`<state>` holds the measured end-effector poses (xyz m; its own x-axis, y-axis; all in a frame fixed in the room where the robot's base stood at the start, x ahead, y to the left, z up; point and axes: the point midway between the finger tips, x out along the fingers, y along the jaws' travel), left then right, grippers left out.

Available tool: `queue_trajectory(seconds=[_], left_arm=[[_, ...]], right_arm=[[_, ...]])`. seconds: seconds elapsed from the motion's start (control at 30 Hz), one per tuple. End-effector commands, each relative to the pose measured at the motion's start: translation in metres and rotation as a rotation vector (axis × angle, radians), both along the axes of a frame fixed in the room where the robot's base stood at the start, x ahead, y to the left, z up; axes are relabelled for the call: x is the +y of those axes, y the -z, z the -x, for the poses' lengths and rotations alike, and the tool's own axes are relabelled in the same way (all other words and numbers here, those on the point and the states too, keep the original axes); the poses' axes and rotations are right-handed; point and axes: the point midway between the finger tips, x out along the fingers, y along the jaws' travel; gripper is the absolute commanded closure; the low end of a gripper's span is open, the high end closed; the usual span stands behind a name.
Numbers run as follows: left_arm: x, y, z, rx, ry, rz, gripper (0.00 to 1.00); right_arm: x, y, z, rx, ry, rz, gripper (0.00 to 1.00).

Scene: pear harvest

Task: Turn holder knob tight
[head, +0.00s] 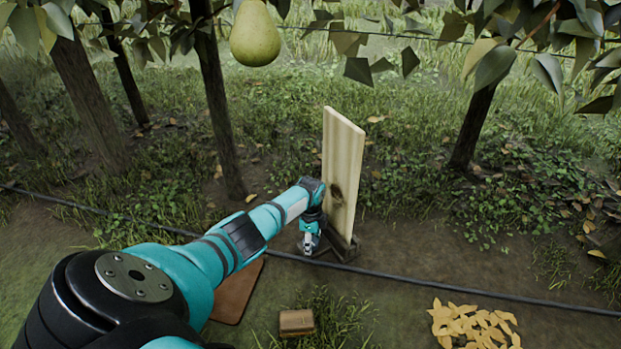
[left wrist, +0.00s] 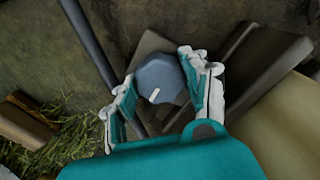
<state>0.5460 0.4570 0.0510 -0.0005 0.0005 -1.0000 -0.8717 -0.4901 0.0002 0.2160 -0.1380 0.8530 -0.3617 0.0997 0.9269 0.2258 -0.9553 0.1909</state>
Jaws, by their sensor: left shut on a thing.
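The holder knob (left wrist: 160,80) is a grey-blue, many-sided knob with a white mark on its top, in the left wrist view. My left gripper (left wrist: 158,88) has its two white and teal fingers on either side of the knob and is shut on it. In the head view my left gripper (head: 310,240) is low at the foot of an upright wooden board (head: 342,165); the knob is hidden there. The board stands in a dark holder (head: 345,249) on the ground. My right gripper is not in view.
A dark hose (head: 420,281) runs across the ground by the holder. A small wooden block (head: 296,322) and a brown flat board (head: 238,292) lie in front. Yellow leaves (head: 472,325) are at right. A pear (head: 255,34) hangs above, among tree trunks.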

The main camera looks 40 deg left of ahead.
Motion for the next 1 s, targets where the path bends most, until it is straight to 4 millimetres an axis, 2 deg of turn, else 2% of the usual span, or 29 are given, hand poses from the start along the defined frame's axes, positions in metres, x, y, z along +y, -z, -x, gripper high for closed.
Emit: queue_trajectory(seconds=[0.53,0.57,0.7,0.73,1.0], left_arm=[[-0.0013,0.0001,-0.0003,0.0,0.027,0.002,0.86],[-0.0013,0.0001,-0.0003,0.0,0.027,0.002,0.51],[-0.001,0.0,-0.0002,0.0,0.026,0.002,0.33],[-0.0009,0.0,-0.0003,0.0,0.026,0.001,0.3],[-0.0003,-0.0005,-0.0001,0.0,0.024,0.001,0.3]], right_arm=[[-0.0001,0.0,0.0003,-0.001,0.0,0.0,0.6],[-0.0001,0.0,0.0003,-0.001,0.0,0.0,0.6],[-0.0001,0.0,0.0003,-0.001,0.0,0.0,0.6],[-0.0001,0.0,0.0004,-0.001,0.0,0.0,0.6],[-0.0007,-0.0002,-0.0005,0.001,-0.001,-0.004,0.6]])
